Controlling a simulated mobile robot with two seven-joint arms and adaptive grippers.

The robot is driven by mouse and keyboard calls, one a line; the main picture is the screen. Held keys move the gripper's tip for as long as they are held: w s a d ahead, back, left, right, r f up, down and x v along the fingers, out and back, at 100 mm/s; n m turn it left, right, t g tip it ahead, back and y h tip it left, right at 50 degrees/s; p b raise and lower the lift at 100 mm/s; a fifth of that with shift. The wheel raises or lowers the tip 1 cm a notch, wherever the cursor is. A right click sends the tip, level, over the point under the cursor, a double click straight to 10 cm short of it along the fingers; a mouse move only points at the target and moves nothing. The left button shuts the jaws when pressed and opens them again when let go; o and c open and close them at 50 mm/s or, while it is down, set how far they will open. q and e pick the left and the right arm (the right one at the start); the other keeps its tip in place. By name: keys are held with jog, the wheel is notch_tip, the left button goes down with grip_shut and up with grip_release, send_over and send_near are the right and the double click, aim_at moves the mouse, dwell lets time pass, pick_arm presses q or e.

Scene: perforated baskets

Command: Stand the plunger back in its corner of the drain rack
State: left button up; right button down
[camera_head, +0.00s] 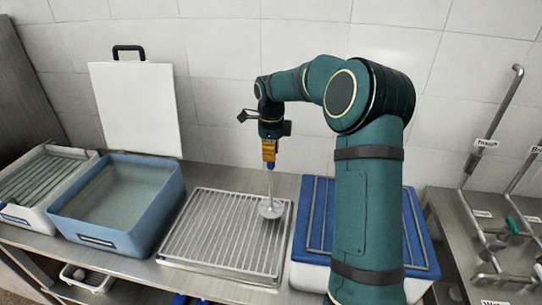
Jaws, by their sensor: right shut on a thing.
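The plunger has an orange-yellow grip, a thin grey shaft and a pale round disc (269,209) at its lower end. My right gripper (269,140) points down and is shut on the plunger's grip, with the shaft hanging nearly upright. The drain rack (212,238) is a flat metal grid of parallel bars on the counter. The disc appears over the rack's right part, towards the back right corner. I cannot tell whether it touches the bars. My left gripper is out of view.
A blue basin (120,238) of cloudy liquid stands left of the rack, with a slatted tray (45,180) beyond it. A white board (135,108) leans on the wall. A blue-topped box (312,215) stands right, partly behind my arm. Metal fittings (490,240) stand far right.

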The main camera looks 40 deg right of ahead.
jog(key=shift+f, duration=0.65)
jog(key=c, duration=1)
grip_release()
